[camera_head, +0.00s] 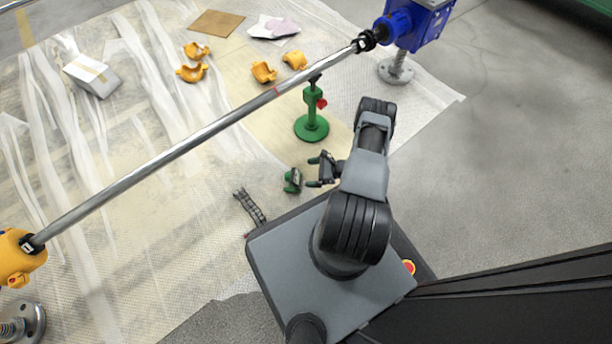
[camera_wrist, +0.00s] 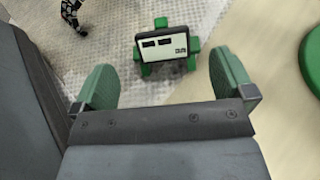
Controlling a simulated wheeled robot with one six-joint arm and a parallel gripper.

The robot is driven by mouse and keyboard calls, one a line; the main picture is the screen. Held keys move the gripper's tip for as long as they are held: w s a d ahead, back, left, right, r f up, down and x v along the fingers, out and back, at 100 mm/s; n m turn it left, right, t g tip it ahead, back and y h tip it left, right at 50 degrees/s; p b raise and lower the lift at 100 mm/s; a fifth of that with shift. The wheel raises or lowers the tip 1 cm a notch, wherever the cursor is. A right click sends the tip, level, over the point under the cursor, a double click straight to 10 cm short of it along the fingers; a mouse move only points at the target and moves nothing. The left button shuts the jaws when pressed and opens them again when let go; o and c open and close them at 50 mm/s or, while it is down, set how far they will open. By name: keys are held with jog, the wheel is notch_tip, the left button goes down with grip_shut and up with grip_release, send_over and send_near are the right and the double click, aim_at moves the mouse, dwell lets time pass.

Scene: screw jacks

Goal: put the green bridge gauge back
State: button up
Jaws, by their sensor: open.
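The green bridge gauge (camera_head: 292,180) lies on the floor sheet, left of my gripper. In the wrist view the gauge (camera_wrist: 166,50) shows a pale face with dark windows and green feet around it. It lies ahead of my gripper, between the lines of the two fingers and apart from both. My gripper (camera_head: 315,172) is open and empty, with green finger pads; in the wrist view the fingers (camera_wrist: 168,85) stand wide apart. A green stand (camera_head: 311,122) with a red knob stands upright beyond the gauge, under the long shaft. Its round base shows at the wrist view's right edge (camera_wrist: 312,60).
A long steel shaft (camera_head: 190,143) runs diagonally above the floor, between a blue housing (camera_head: 415,22) and a yellow one (camera_head: 18,258). A black cable chain (camera_head: 250,207) lies left of the gauge. Several orange shells (camera_head: 192,72) lie farther back. Grey floor at right is clear.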

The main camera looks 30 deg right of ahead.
jog(key=w+a+r+n+g+h, duration=0.3)
jog(key=r+n, duration=0.4)
jog(key=r, duration=0.7)
jog(key=w+a+r+n+g, duration=0.15)
jog(key=r+n+g, duration=0.4)
jog(key=r, duration=0.85)
jog(key=s+a+r+n+t+h, duration=0.1)
jog(key=s+a+r+n+h, duration=0.2)
jog(key=s+r+n, duration=0.3)
jog(key=s+a+r+n+t+h, duration=0.2)
jog(key=s+a+r+n+h, duration=0.2)
jog(key=s+r, duration=0.4)
notch_tip(320, 180, up, 5)
jog(key=shift+a+f+n+h, duration=0.15)
jog(key=shift+n+h, duration=0.45)
jog(key=shift+n, duration=0.65)
